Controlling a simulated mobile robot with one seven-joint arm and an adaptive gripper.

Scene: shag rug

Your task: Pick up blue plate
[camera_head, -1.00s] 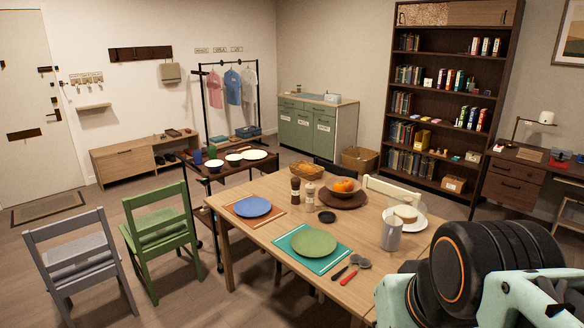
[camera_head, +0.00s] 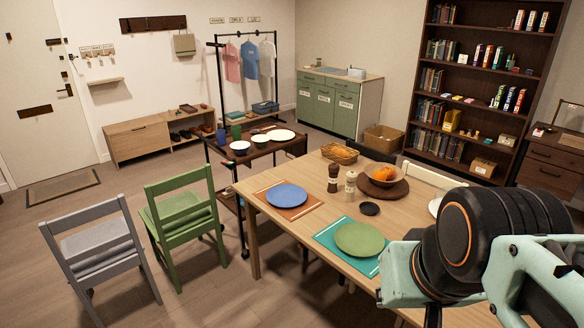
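The blue plate (camera_head: 287,195) lies flat on an orange-brown placemat (camera_head: 271,205) at the near left part of the wooden dining table (camera_head: 262,224). Nothing covers it. My arm fills the lower right of the view, over the right part of the table and well away from the blue plate. The end of my gripper does not show clearly, so its fingers cannot be made out.
A green plate (camera_head: 360,238) on a teal placemat (camera_head: 334,248), two grinders (camera_head: 334,178), a small dark dish (camera_head: 370,208) and a fruit bowl (camera_head: 384,190) share the table. A green chair (camera_head: 182,218) and grey chair (camera_head: 98,248) stand left. A cart (camera_head: 262,156) stands behind.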

